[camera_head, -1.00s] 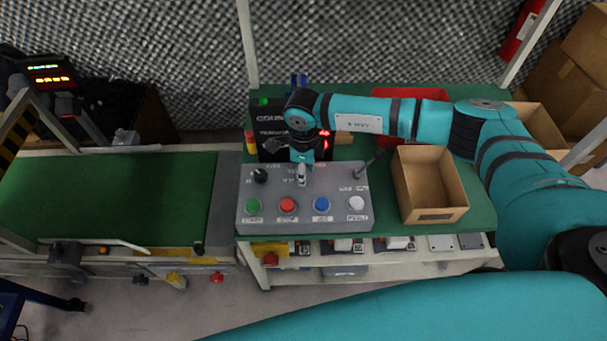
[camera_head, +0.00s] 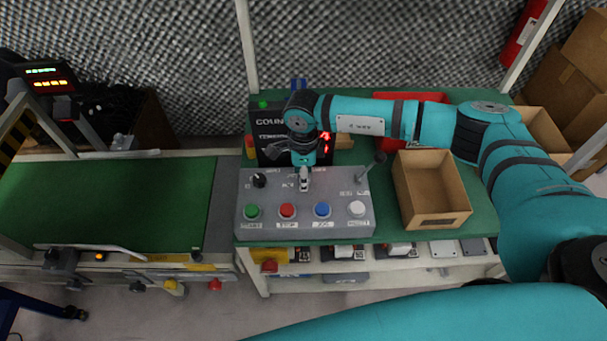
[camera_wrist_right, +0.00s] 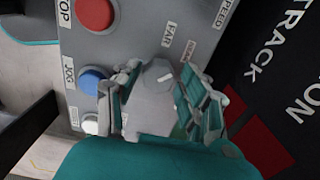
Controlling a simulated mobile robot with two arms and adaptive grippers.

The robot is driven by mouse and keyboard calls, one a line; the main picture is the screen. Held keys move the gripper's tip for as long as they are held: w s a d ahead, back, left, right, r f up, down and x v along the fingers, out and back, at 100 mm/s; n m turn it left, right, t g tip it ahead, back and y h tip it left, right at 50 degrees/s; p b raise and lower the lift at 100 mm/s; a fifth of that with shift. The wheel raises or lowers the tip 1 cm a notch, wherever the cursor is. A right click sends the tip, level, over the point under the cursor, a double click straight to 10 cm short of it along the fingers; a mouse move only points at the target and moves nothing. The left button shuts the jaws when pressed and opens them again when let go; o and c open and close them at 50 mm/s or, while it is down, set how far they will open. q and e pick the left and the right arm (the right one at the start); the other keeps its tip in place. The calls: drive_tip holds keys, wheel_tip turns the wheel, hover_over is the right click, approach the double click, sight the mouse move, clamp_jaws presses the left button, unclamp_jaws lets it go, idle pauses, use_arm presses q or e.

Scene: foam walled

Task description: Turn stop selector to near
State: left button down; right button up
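A grey control box (camera_head: 240,224) stands on the green bench top. A grey selector knob (camera_wrist_right: 163,78) with a white mark shows in the right wrist view, beside a FAR label (camera_wrist_right: 168,35) and another label too blurred to read surely. My right gripper (camera_head: 304,184) points down over the upper middle of the box. In the right wrist view its fingers (camera_wrist_right: 165,90) stand on both sides of the knob. I cannot tell whether they press on it. In the head view the gripper hides the knob. My left gripper is not in view.
The box has green (camera_head: 251,211), red (camera_head: 287,211), blue (camera_head: 322,210) and white (camera_head: 356,208) buttons, a black knob (camera_head: 259,180) and a lever (camera_head: 372,166). An open cardboard box (camera_head: 432,206) is at right. A black display (camera_head: 265,130) stands behind. A green conveyor (camera_head: 110,205) is at left.

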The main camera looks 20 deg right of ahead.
drive_tip(key=shift+o, duration=0.7)
drive_tip(key=shift+f, duration=0.1)
wheel_tip(320, 180, up, 12)
idle(0.3)
